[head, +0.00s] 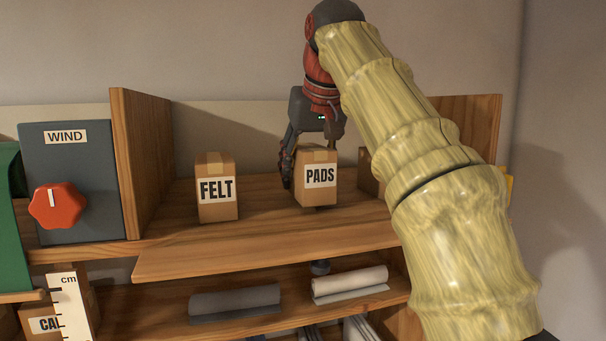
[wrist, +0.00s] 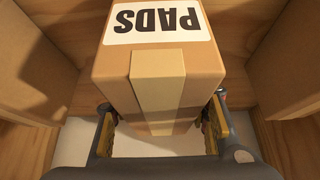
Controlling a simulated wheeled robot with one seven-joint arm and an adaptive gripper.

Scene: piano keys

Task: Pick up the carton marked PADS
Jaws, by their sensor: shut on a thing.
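The carton marked PADS (head: 318,178) is a small brown box with tan tape and a white label, above the upper wooden shelf in the head view. It seems slightly raised, with a dark shadow under it. My gripper (head: 312,150) comes from above and is shut on it, one finger showing at its left side. In the wrist view the carton (wrist: 160,75) shows upside down, with the fingers of my gripper (wrist: 162,125) at its two sides. The far finger is partly hidden in the head view.
A carton marked FELT (head: 217,190) stands to the left on the shelf (head: 265,235). Another carton (head: 369,175) stands close on the right, partly behind my arm. A wooden side panel (head: 140,160) and the WIND box (head: 80,180) are further left. Rolls (head: 350,283) lie on the shelf below.

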